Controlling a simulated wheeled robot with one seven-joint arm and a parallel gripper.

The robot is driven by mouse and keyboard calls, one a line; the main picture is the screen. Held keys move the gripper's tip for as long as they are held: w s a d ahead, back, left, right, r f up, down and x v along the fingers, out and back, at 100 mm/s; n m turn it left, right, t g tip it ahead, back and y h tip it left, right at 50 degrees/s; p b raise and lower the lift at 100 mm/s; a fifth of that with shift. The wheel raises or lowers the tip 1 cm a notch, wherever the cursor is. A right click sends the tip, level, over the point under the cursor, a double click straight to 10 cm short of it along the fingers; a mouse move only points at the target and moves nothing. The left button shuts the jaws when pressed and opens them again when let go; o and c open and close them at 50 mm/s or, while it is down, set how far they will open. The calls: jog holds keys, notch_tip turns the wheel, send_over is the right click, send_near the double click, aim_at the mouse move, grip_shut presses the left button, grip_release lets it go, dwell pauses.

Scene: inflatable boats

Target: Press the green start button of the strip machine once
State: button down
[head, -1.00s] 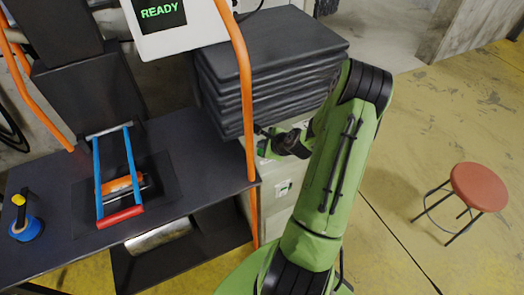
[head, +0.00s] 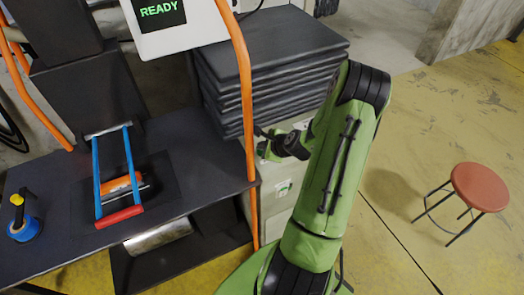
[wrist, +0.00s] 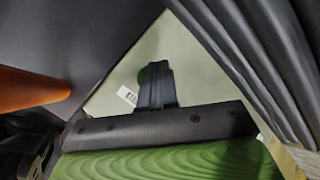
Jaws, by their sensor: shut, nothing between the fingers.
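In the wrist view, a round green button (wrist: 143,76) sits on a pale panel beside a small white label (wrist: 127,95). My gripper (wrist: 157,70) is shut and empty. Its fingertips overlap the button and hide much of it; I cannot tell whether they touch it. In the head view, my gripper (head: 264,134) is partly hidden by my arm and reaches to the pale cabinet (head: 262,212) under the dark stacked slabs. A screen (head: 160,11) at the top reads READY in green.
The dark slabs (head: 270,45) overhang close to my gripper. An orange tube (head: 246,95) stands left of it. A dark bench (head: 190,170) holds a blue-sided frame with a red bar (head: 118,217) and a blue tape roll (head: 24,229). A red stool (head: 479,187) stands on open floor at right.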

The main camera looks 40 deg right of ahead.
jog(key=shift+f+b, duration=0.3)
jog(key=shift+f, duration=0.1)
dwell(0.6)
jog(key=shift+r+p, duration=0.75)
jog(key=shift+r, duration=0.1)
notch_tip(320, 180, up, 5)
jog(key=p, duration=0.4)
jog(key=shift+r, duration=0.1)
